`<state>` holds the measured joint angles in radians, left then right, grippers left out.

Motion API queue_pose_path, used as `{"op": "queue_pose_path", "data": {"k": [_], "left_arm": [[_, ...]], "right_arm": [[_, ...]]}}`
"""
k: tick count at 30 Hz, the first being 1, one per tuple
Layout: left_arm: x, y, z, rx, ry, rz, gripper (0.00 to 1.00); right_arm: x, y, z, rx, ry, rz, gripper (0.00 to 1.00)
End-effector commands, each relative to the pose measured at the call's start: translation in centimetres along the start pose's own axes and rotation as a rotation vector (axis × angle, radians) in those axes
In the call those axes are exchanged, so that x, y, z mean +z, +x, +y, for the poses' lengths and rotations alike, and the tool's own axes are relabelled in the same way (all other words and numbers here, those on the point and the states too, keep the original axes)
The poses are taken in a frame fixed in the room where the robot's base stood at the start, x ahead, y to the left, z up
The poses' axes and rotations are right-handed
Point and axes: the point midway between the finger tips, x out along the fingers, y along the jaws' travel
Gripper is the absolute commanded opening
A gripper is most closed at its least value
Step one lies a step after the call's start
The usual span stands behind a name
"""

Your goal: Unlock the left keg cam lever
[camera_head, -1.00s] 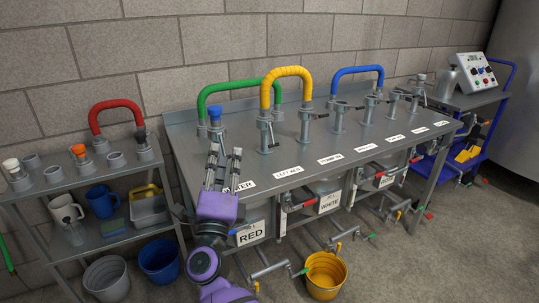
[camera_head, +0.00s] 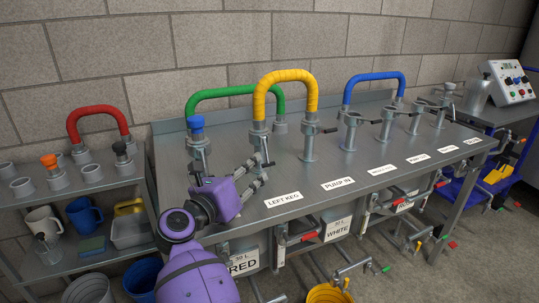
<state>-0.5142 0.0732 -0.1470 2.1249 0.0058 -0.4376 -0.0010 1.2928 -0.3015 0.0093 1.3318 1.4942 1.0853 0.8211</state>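The LEFT KEG label (camera_head: 283,200) lies on the steel bench. Behind it stands the left keg coupling post (camera_head: 259,129), with the end of the yellow hose (camera_head: 285,78) on its top. A slim cam lever (camera_head: 265,151) hangs at the front of this post, with its lower part close to my fingers. My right gripper (camera_head: 259,171), purple with grey fingers, points up and right at the post's foot. Its fingertips are apart, near the lever; I cannot tell whether they touch it. The fingers and purple body hide the post's foot. My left gripper is out of view.
More coupling posts (camera_head: 308,143) with levers stand to the right along the bench (camera_head: 330,172). A blue-capped post (camera_head: 197,135) stands close to the left. Green (camera_head: 235,92), blue (camera_head: 374,77) and red (camera_head: 98,110) hoses arch up nearby.

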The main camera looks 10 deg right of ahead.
Motion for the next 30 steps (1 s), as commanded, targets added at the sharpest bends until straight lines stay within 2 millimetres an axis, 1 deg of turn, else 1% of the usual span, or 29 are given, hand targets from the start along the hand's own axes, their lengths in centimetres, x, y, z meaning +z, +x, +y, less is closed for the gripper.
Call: {"op": "queue_pose_path", "data": {"k": [7,9,13,18,25,26,30], "left_arm": [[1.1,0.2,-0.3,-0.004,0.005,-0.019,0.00],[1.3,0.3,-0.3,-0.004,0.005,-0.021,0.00],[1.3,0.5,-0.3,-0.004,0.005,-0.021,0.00],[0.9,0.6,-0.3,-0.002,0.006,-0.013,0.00],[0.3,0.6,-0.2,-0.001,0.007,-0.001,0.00],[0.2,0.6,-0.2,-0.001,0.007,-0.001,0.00],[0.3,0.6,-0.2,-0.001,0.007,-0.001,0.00]], "right_arm": [[-0.1,3.7,-0.1,-0.004,-0.004,-0.002,0.28],[0.0,4.8,-0.1,-0.004,-0.004,-0.003,0.28],[0.0,6.5,-0.1,-0.003,-0.005,-0.003,0.28],[0.0,7.5,-0.1,-0.002,-0.003,-0.001,0.28],[0.0,7.6,-0.1,-0.002,-0.002,-0.001,0.28],[0.0,7.6,-0.1,-0.002,-0.002,-0.001,0.27],[0.0,7.6,-0.1,-0.001,-0.002,-0.001,0.09]]}}
